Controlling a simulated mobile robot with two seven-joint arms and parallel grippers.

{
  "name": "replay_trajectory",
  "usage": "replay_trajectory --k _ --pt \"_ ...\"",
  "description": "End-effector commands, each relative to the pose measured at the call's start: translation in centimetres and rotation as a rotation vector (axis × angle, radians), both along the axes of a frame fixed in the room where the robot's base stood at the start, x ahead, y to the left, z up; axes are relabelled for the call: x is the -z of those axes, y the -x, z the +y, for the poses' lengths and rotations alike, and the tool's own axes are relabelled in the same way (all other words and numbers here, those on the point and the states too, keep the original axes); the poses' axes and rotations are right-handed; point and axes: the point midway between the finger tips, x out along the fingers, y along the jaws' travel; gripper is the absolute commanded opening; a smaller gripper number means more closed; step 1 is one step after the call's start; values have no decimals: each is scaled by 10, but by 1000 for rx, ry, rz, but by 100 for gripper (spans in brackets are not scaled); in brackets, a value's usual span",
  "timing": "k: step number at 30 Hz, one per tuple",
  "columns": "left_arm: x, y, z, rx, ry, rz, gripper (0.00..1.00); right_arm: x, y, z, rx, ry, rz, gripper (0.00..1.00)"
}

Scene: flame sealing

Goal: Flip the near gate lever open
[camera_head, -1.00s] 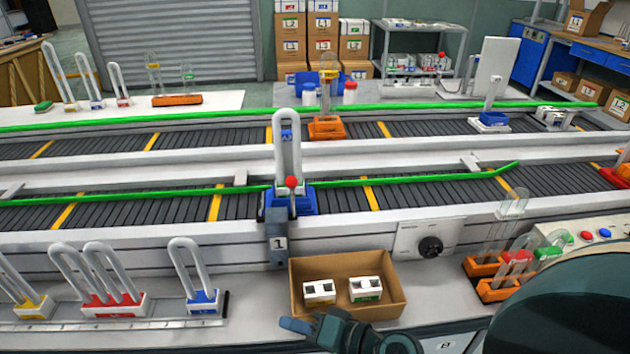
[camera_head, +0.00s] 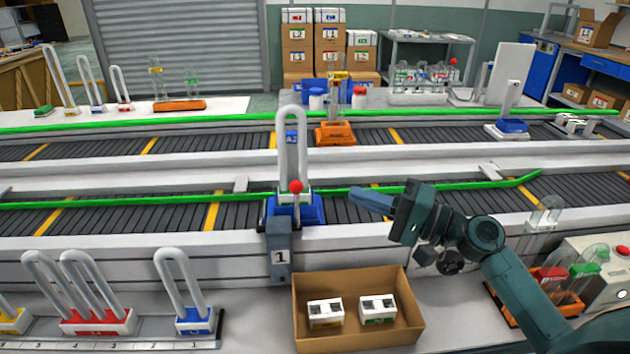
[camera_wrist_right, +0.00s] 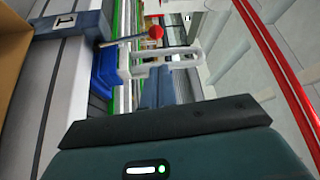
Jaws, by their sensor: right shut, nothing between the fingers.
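The near gate lever has a red ball knob (camera_head: 295,186) on a short upright stem, on a grey post (camera_head: 279,250) marked 1. Behind it, a blue carrier (camera_head: 310,212) with a tall white U-shaped tube (camera_head: 292,140) stands on the near conveyor. My right gripper (camera_head: 353,194) is shut and empty, to the right of the knob and apart from it, pointing left over the near conveyor. In the right wrist view, the red knob (camera_wrist_right: 155,32) and its stem show beyond the gripper fingers (camera_wrist_right: 158,88). My left gripper is not in view.
A green rail (camera_head: 430,185) runs along the near conveyor (camera_head: 145,215). A rack of U-tubes (camera_head: 190,325) stands front left. Space between gripper and knob looks clear.

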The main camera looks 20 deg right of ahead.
Motion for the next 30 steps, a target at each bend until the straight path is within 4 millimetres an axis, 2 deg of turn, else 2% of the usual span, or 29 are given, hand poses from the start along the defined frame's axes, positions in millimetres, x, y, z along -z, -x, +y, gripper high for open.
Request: replay_trajectory --k 5,18,24,30 --pt "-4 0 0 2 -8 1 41 -3 -8 8 1 -1 -1 0" --pt "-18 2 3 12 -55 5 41 -11 -62 59 2 -2 0 0" --pt "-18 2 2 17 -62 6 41 -10 -71 69 1 0 1 0" --pt "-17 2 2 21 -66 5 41 -9 -72 70 1 0 1 0"
